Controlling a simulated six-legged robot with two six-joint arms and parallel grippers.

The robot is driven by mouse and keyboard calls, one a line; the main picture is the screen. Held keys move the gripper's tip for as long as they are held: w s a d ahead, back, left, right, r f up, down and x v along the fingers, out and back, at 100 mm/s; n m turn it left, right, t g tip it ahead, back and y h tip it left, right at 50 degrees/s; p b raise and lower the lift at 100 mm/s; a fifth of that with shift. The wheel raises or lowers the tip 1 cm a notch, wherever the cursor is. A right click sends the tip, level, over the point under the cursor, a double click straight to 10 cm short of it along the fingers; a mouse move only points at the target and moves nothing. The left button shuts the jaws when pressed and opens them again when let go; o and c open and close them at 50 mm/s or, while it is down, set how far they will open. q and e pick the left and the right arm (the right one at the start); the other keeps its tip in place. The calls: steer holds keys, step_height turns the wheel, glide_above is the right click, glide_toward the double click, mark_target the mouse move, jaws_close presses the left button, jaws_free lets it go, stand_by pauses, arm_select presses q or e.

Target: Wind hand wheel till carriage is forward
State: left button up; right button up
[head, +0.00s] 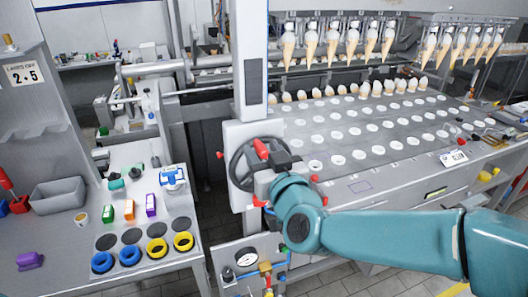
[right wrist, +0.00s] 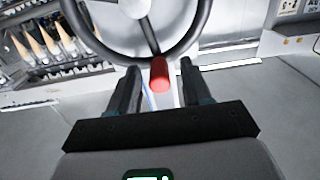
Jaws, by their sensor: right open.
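The dark hand wheel (head: 238,170) stands on a pale upright housing in the middle of the head view. Its red handle (head: 261,149) is at the upper part of the rim. My right gripper (head: 272,160) is at the wheel and covers part of it. In the right wrist view, the wheel's rim and spoke (right wrist: 151,35) show at the top. The red handle (right wrist: 159,75) lies between the two fingers of my open gripper (right wrist: 160,72), with gaps at both sides. The carriage with hanging cones (head: 340,45) is above the far part of the hole plate. My left gripper is out of view.
The grey hole plate (head: 365,185) spreads to the right, with a row of cones at its far side. A side bench (head: 150,215) at left holds coloured blocks, rings and a grey bin (head: 58,194). A gauge panel (head: 245,262) is below the wheel.

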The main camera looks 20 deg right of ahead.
steer(key=shift+c, duration=0.4)
steer(key=shift+s, duration=0.1)
jaws_close()
steer(key=shift+d+b, duration=0.15)
steer(key=shift+b, duration=0.2)
